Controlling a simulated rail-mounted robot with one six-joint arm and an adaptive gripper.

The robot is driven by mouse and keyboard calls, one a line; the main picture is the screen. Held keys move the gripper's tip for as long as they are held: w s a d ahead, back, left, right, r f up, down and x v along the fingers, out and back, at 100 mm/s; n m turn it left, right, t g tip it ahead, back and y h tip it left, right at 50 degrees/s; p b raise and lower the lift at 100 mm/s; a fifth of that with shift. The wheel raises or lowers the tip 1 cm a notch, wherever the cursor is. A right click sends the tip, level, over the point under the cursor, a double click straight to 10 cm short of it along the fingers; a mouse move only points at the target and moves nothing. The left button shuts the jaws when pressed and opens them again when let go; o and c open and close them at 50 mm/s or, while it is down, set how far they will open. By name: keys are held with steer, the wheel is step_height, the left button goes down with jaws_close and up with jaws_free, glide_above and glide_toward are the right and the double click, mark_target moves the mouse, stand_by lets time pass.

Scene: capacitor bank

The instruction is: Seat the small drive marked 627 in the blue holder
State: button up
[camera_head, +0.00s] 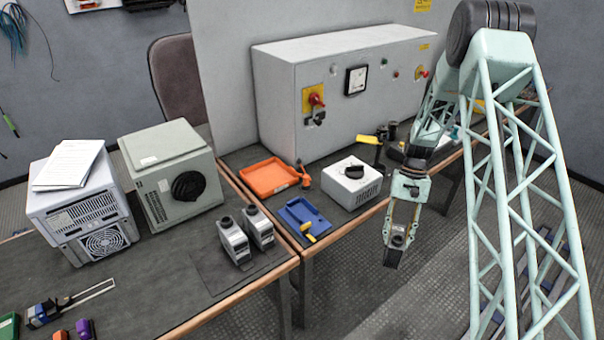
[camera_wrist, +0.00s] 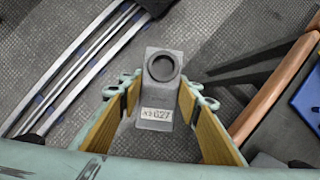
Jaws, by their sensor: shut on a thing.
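My gripper (camera_head: 393,250) is shut on a small grey drive (camera_wrist: 160,88), which has a round dark opening at its far end and a white label reading 627. The wrist view shows the drive between the yellow pads of my gripper (camera_wrist: 158,104). In the head view, my gripper hangs over the floor, right of the tables, and largely hides the drive. The blue holder (camera_head: 298,211) lies on the right table near its front edge, left of my gripper. A blue piece, likely the holder, shows at the wrist view's right edge (camera_wrist: 309,101).
An orange tray (camera_head: 268,178) and a white box with a black knob (camera_head: 352,183) stand nearby. Two similar grey drives (camera_head: 233,241) stand on the left table. A large grey cabinet (camera_head: 330,95) stands behind.

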steer(key=w+d+r+m+y+p, duration=0.1)
steer(key=w+d+r+m+p, duration=0.25)
steer(key=w+d+r, duration=0.45)
steer(key=w+a+r+m+t+y+p, duration=0.1)
steer(key=w+a+r+m+t+p, duration=0.1)
steer(key=w+a+r+m, duration=0.45)
steer(key=w+a+r+m+t+y+p, duration=0.1)
steer(key=w+a+r+m+t, duration=0.15)
steer(key=a+r, duration=0.6)
steer(key=w+a+f+m+t+p, duration=0.15)
steer(key=a+m, duration=0.45)
steer(key=a, duration=1.1)
steer(key=s+a+f+m+t+h, duration=0.1)
steer(key=s+a+f+m, duration=0.2)
steer(key=s+a+m, duration=0.3)
steer(key=shift+s+a+f+t+p, duration=0.2)
steer(key=shift+s+a+t+p, duration=0.2)
steer(key=shift+a, duration=1.5)
steer(key=shift+m, duration=0.25)
steer(key=shift+f+b, duration=0.3)
